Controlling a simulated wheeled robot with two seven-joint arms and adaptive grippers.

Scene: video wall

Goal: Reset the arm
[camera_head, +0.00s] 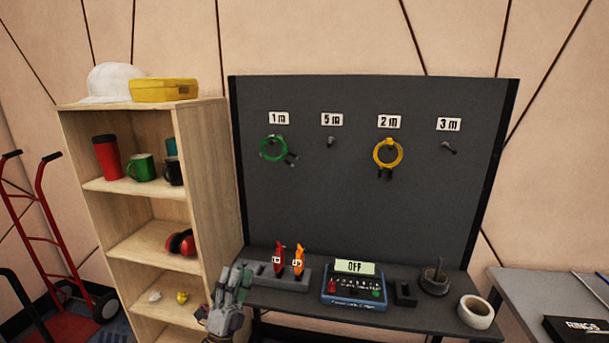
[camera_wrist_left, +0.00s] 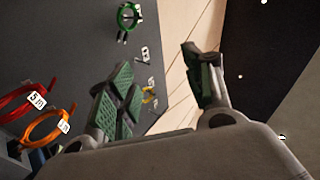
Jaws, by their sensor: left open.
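My left gripper (camera_head: 236,280) is at the lower middle of the head view, in front of the bench's left end and the shelf's right edge. In the left wrist view my left gripper (camera_wrist_left: 162,78) has its green-padded fingers spread apart with nothing between them. My right gripper is in neither view. On the dark board (camera_head: 350,210), a green cable coil (camera_head: 266,152) hangs under the 1 m label and a yellow coil (camera_head: 378,158) under the 2 m label. The pegs under 5 m and 3 m are bare.
A red cable (camera_head: 278,258) and an orange cable (camera_head: 299,260) stand in a grey holder (camera_head: 262,271), close right of my gripper. A blue tester (camera_head: 352,290) reading OFF and a tape roll (camera_head: 476,312) are on the bench. A wooden shelf (camera_head: 210,170) stands left.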

